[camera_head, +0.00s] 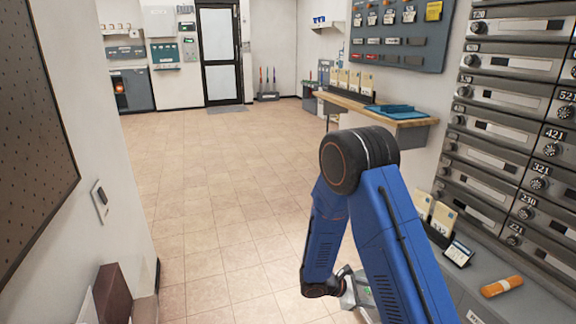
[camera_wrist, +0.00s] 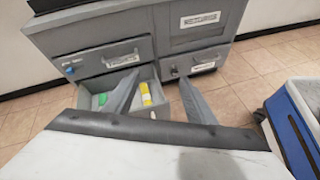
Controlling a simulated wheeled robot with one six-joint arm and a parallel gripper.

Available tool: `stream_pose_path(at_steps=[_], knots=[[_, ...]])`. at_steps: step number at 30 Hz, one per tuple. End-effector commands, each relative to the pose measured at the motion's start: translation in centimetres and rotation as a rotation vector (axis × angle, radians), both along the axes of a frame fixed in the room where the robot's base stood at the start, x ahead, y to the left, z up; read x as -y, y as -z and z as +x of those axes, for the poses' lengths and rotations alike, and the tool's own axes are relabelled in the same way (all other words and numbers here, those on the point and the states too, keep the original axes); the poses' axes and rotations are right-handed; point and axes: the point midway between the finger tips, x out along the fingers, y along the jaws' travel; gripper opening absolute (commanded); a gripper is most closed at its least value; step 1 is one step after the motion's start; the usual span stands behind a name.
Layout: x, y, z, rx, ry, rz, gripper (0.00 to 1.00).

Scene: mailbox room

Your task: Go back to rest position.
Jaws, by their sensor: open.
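My blue arm is folded down in front of the camera in the head view. My gripper (camera_wrist: 163,98) shows in the wrist view, with its two grey fingers spread apart and nothing between them. Behind and below the fingers is an open drawer (camera_wrist: 168,112) of a grey cabinet. A green item (camera_wrist: 102,98) and a yellow item (camera_wrist: 146,94) lie in the drawer. In the head view the gripper end is mostly hidden behind my arm.
Mailboxes (camera_head: 515,62) and a grey counter (camera_head: 530,300) with an orange item (camera_head: 501,286) line the right side. A wooden shelf (camera_head: 372,107) juts from the wall. The tiled floor (camera_head: 215,190) is clear toward the glass door (camera_head: 220,60).

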Motion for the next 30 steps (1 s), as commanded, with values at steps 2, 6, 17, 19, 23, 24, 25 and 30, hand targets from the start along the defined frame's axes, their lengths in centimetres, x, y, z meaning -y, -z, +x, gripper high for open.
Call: stream_pose_path(at_steps=[2,6,17,19,23,24,25,30], knots=[[0.6,-2.2,-0.7,0.039,0.054,0.033,0.51],[1.5,-5.5,-2.2,0.097,0.145,0.092,0.51],[3.2,-12.7,-6.7,0.251,0.369,0.256,0.51],[3.4,-13.9,-7.8,0.281,0.41,0.289,0.51],[3.8,-16.1,-9.6,0.337,0.486,0.354,0.51],[3.8,-16.8,-10.2,0.355,0.508,0.375,0.51],[3.8,-17.2,-10.6,0.368,0.525,0.391,0.51],[3.9,-19.7,-13.1,0.442,0.616,0.481,0.51]])
